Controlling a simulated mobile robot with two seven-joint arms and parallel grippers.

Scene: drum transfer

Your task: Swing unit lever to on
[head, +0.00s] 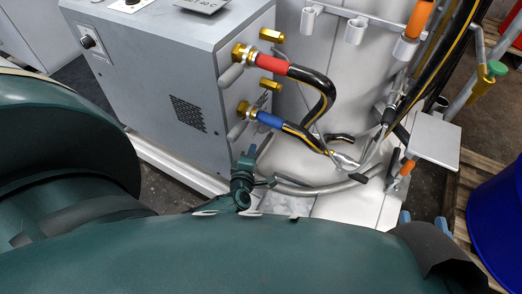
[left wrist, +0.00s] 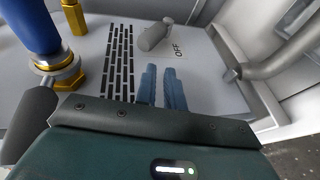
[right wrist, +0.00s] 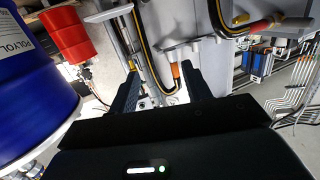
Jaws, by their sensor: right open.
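In the left wrist view a short grey lever (left wrist: 153,37) sits on the pale face of the unit, with the label OFF (left wrist: 178,50) beside it. My left gripper (left wrist: 161,66) points at this face with its blue fingers close together and nothing seen between them. Its tips show just below the lever in the picture; I cannot tell whether they touch it. The grey unit (head: 170,60) stands at upper left in the head view, where this lever is not clearly seen. My right gripper (right wrist: 159,67) is open and empty, away from the unit.
A red-marked hose (head: 275,64) and a blue-marked hose (head: 268,119) leave the unit's side. A curved grey pipe (left wrist: 285,50) runs right of the lever. A blue drum (right wrist: 35,85) and a red drum (right wrist: 72,35) stand left in the right wrist view.

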